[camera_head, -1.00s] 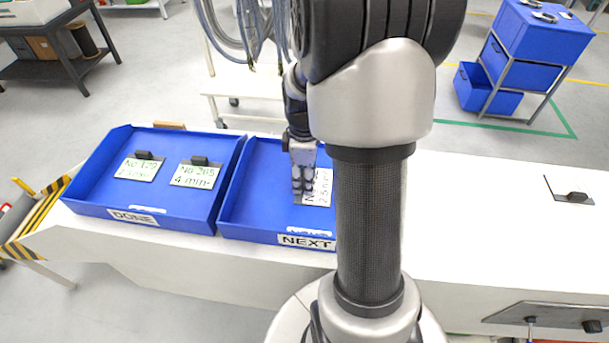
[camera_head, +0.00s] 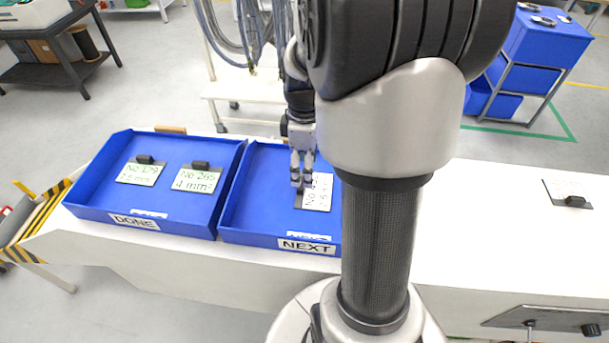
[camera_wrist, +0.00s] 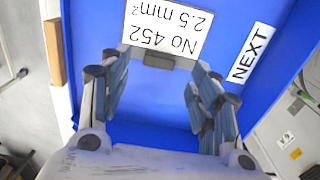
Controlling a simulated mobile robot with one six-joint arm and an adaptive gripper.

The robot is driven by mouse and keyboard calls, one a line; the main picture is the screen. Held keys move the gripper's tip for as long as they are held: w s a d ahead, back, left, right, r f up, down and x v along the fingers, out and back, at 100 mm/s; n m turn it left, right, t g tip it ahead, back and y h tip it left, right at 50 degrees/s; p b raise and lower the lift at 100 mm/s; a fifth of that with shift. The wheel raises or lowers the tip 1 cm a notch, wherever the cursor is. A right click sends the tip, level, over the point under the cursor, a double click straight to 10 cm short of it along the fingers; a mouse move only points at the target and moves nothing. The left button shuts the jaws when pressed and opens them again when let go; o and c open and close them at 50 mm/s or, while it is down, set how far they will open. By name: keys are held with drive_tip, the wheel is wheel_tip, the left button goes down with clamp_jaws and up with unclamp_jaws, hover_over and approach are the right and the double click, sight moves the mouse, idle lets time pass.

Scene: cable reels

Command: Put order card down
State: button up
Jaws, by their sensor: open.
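An order card (camera_head: 318,192) marked No 452, 2.5 mm², lies in the blue NEXT tray (camera_head: 262,234). In the wrist view the card (camera_wrist: 165,28) lies on the tray floor, with its dark grip block (camera_wrist: 159,60) at the edge nearer my gripper. My gripper (camera_head: 301,182) is over the NEXT tray, beside the card in the head view. In the wrist view my gripper (camera_wrist: 158,92) has its fingers spread apart, with nothing between the fingertips but blue tray floor and the block just beyond. My arm hides the tray's right side.
The blue DONE tray (camera_head: 82,206) stands left of the NEXT tray and holds two cards (camera_head: 138,174) with dark blocks. Another card (camera_head: 564,191) lies at the right of the white table (camera_head: 500,230). The table between my arm and that card is clear. A hanging cable rack stands behind.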

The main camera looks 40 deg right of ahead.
wheel_tip(320, 180, up, 6)
drive_tip(key=s+a+r+m+t, duration=0.1)
drive_tip(key=s+a+r+m, duration=0.15)
drive_tip(key=a, duration=0.35)
drive_tip(key=s+a+r+m+t, duration=0.1)
drive_tip(key=s+a+r, duration=0.1)
drive_tip(key=a+r, duration=0.3)
drive_tip(key=s+a+m+t, duration=0.2)
drive_tip(key=s+a+m, duration=0.2)
drive_tip(key=s+a, duration=0.3)
drive_tip(key=shift+s+a+f+m+t, duration=0.15)
drive_tip(key=shift+s+a+m+t, duration=0.2)
drive_tip(key=shift+a, duration=0.6)
